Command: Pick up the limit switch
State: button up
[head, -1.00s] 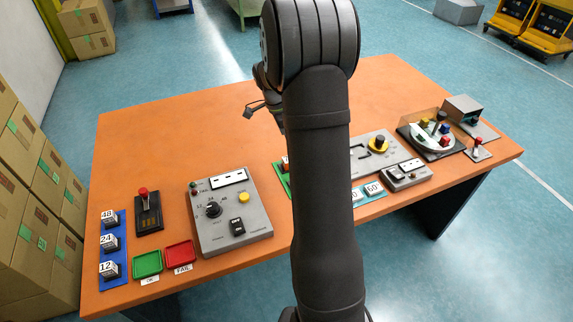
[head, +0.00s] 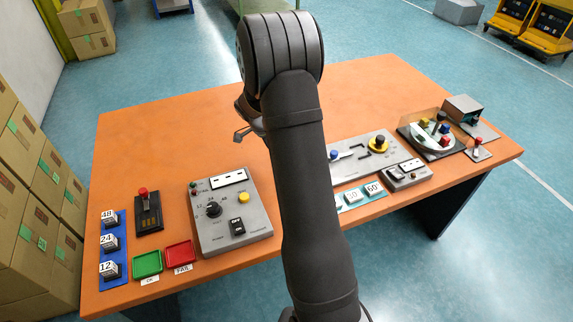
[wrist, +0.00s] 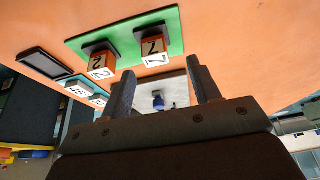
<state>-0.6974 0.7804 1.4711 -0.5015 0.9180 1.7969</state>
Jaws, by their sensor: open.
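I cannot tell for sure which thing is the limit switch. The wrist view shows two white-and-orange numbered blocks, one on the left (wrist: 101,64) and one on the right (wrist: 154,50), on a green plate (wrist: 125,42). My gripper (wrist: 163,85) is open and empty, with its fingers apart just beyond these blocks in the picture. Between the fingers a grey plate (wrist: 177,91) with a blue knob (wrist: 158,101) shows. In the head view my gripper (head: 243,135) is partly visible left of my arm, above the table; my arm hides the green plate.
On the orange table (head: 180,130) stand a grey control box (head: 240,205), a red-knobbed lever (head: 147,210), a blue rack (head: 113,248) of numbered blocks, and green (head: 147,263) and red (head: 179,254) trays. A round turntable (head: 430,138) is at right. The table's far middle is clear.

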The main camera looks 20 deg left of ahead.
jog(key=shift+s+d+x, duration=0.1)
jog(key=shift+x, duration=1.35)
jog(key=shift+s+d+x, duration=0.1)
jog(key=shift+s+x, duration=0.05)
jog(key=shift+x, duration=1.3)
jog(key=c, duration=0.9)
